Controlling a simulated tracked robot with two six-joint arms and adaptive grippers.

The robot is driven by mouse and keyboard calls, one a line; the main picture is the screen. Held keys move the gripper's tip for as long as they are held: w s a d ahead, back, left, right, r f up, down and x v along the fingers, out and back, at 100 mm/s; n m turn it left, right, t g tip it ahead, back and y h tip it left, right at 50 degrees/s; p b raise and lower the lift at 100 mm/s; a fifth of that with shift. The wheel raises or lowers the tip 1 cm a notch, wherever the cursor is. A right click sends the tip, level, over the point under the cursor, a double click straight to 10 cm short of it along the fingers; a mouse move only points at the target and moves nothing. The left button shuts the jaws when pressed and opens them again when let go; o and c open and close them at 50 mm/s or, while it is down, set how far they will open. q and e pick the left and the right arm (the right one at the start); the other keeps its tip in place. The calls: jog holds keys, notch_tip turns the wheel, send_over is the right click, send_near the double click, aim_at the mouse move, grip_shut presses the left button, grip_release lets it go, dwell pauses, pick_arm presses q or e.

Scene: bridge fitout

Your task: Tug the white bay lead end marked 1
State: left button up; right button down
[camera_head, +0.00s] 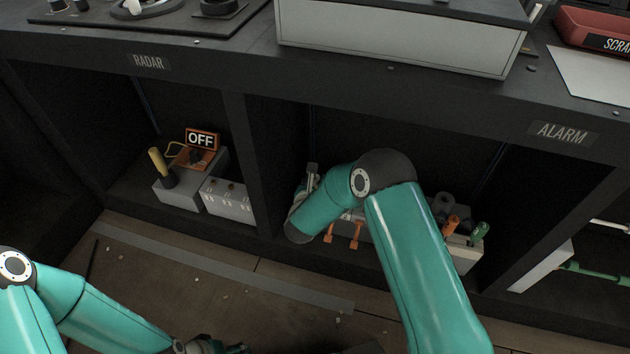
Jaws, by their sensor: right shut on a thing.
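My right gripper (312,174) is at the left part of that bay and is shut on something. Its wrist and forearm hide most of what it holds, so I cannot make out the white lead end or its mark 1. My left gripper (212,346) is at the bottom edge, low over the floor and away from the bays. It is partly cut off, and its jaws are unclear.
Orange hooked parts (355,236) show below my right forearm. A holder with an orange handle (452,225) and green handle (479,234) stands right. Dark dividers bound the bay.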

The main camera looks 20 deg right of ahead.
jog(key=shift+r, duration=0.15)
jog(key=shift+b, duration=0.35)
dwell(0.8)
jog(key=c, duration=0.9)
grip_release()
jog(key=shift+o, duration=0.4)
jog(key=shift+s, duration=0.1)
jog(key=v, duration=1.1)
jog(key=shift+s+a, duration=0.25)
jog(key=shift+s, duration=0.1)
